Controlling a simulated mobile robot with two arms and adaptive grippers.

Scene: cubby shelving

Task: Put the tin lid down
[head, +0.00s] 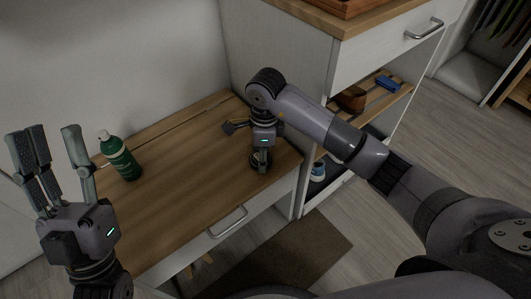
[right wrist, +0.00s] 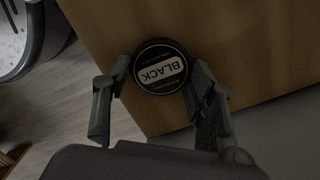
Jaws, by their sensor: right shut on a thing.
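The tin lid (right wrist: 160,67) is a round black disc with a white label reading "BLACK" in the right wrist view. My right gripper (right wrist: 157,82) is shut on it, one finger on each side of its rim. In the head view the lid (head: 257,161) shows as a dark round thing under my right gripper (head: 262,163), low over the front right part of the wooden top (head: 185,160). I cannot tell whether it touches the wood or whether a tin is under it. My left gripper (head: 52,150) is raised at the left, open and empty, fingers up.
A dark small object (head: 235,126) lies behind my right gripper. A taller white cabinet (head: 285,75) stands close on the right. The middle of the top is clear.

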